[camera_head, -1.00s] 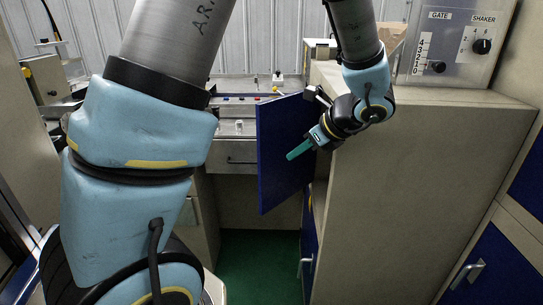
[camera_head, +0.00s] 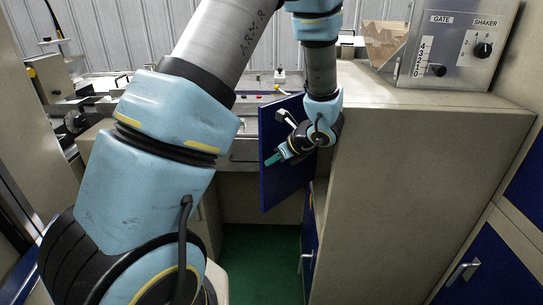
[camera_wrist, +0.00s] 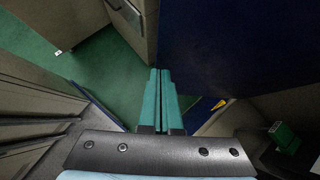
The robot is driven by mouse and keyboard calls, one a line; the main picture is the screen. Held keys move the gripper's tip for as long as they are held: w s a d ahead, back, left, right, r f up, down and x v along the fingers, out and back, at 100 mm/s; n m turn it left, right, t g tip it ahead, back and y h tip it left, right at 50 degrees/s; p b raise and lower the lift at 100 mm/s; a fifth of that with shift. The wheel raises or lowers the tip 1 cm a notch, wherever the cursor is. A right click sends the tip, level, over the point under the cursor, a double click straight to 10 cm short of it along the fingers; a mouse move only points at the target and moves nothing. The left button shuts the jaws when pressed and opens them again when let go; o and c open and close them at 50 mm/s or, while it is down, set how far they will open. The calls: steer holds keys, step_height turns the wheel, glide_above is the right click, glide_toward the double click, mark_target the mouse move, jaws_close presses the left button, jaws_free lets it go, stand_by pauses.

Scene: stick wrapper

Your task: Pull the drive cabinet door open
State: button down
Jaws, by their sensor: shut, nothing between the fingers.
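An upper blue door (camera_head: 283,180) stands swung out from the left side of the beige cabinet (camera_head: 400,190). It also shows as a dark blue panel in the wrist view (camera_wrist: 235,45). A lower blue door (camera_head: 309,240) with a metal handle (camera_head: 305,259) shows nearly edge-on below it. I cannot tell which is the drive cabinet door. My gripper (camera_head: 271,160) is in front of the upper door's face, its teal fingers pointing left and down. In the wrist view the fingers (camera_wrist: 161,73) are together and empty. I cannot tell whether they touch the door.
A control panel (camera_head: 450,50) with GATE and SHAKER knobs stands on the cabinet top. Another blue door with a handle (camera_head: 465,272) is at lower right. Green floor (camera_head: 258,265) is open below the upper door. Machinery (camera_head: 240,95) stands behind.

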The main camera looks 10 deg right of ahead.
steer(key=shift+w+a, duration=0.2)
steer(key=shift+w, duration=0.05)
steer(key=shift+w+a+f+m+b, duration=0.15)
steer(key=shift+w+a+m+b, duration=0.25)
steer(key=shift+b, duration=0.3)
steer(key=w+a+m+t+h+b, duration=0.1)
steer(key=w+a+m+h+b, duration=0.1)
steer(key=w+b, duration=0.3)
steer(key=w+a+m+h+b, duration=0.2)
steer(key=w+a+b, duration=0.3)
steer(key=w, duration=0.5)
steer(key=shift+w+a+r+m+t, duration=0.2)
steer(key=shift+r+m+t, duration=0.15)
steer(key=shift+m, duration=0.35)
